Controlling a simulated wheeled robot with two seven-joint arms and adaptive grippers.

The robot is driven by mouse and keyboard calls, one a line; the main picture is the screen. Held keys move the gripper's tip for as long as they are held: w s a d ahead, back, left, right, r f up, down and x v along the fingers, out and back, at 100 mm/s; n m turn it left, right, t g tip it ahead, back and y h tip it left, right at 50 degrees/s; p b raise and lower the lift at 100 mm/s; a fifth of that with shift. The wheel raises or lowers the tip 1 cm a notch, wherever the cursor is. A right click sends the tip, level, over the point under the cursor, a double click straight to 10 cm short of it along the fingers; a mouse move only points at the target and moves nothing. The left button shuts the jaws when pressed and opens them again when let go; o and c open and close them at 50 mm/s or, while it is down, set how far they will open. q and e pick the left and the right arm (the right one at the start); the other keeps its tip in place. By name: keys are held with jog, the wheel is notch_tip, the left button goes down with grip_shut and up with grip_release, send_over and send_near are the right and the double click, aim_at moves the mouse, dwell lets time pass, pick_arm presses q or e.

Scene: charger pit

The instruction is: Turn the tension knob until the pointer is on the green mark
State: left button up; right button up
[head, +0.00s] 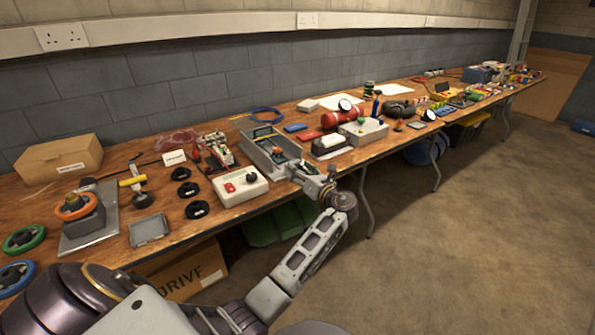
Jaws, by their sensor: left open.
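No knob in the head view can be told for sure as the tension knob, and I make out no pointer or green mark at this size. A pale control box (239,190) near the front edge carries a red part and a black knob (251,177). A grey box (371,133) further right has a green knob (361,122) on top. My left gripper (301,173) is open at the table's front edge, right of the pale box and by the near end of a grey tray (256,149). My right gripper is not in view.
An orange handwheel (75,207) on a grey stand and several black rings (197,209) lie at the left. A red cylinder (341,117) with a gauge stands behind the grey box. A cardboard box (60,160) is at the back left. Floor at the right is clear.

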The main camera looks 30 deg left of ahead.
pick_arm(q)
jog(key=shift+c, duration=0.6)
jog(key=c, duration=0.9)
